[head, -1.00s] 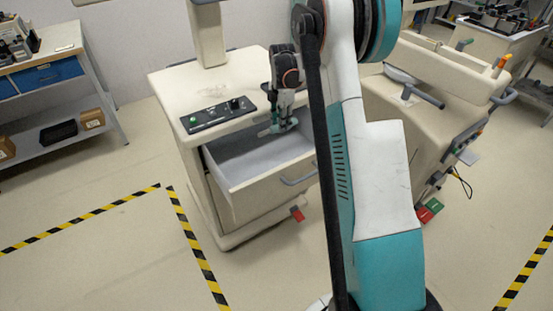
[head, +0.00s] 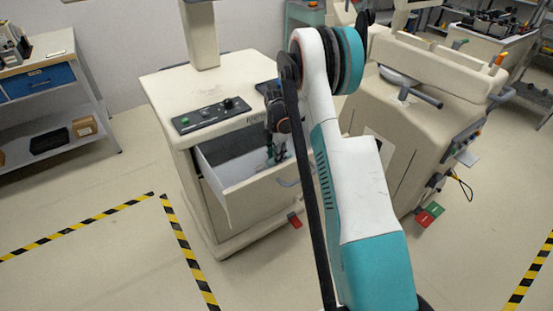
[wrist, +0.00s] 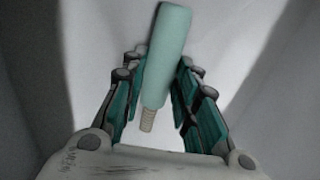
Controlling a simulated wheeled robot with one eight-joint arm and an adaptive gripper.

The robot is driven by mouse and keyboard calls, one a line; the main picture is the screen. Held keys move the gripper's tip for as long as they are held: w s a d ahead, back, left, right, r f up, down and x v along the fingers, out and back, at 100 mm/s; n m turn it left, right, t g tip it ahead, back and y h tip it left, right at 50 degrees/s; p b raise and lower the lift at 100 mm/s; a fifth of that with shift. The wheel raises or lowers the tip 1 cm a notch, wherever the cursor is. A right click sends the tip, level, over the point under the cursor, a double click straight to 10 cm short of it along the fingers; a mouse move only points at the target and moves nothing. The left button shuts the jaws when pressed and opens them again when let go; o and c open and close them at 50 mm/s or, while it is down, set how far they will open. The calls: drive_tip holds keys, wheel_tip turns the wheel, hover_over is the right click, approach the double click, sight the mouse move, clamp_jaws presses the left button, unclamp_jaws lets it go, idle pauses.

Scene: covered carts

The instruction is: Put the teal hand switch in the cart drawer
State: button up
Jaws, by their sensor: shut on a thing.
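The teal hand switch (wrist: 168,60) is between the fingers of my gripper (wrist: 158,98) in the wrist view, tilted slightly, its ribbed cable end towards the palm. My gripper is shut on it. In the head view my gripper (head: 276,154) points down into the open cart drawer (head: 222,193), near its right side. The switch is too small to make out clearly there. Pale drawer surfaces surround the fingers in the wrist view. Whether the switch touches the drawer floor cannot be told.
The cart (head: 165,92) has a control panel (head: 208,115) on top, just above the drawer. A second machine (head: 400,115) stands to the right behind my arm. A shelf unit (head: 75,75) stands at the left. Floor with striped tape (head: 188,250) is clear in front.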

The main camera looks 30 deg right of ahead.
drive_tip(key=shift+f, duration=0.3)
drive_tip(key=shift+f, duration=0.1)
drive_tip(key=o, duration=1.1)
wheel_tip(320, 180, up, 12)
drive_tip(key=p, duration=0.4)
drive_tip(key=shift+r+p, duration=0.2)
drive_tip(key=shift+p, duration=0.1)
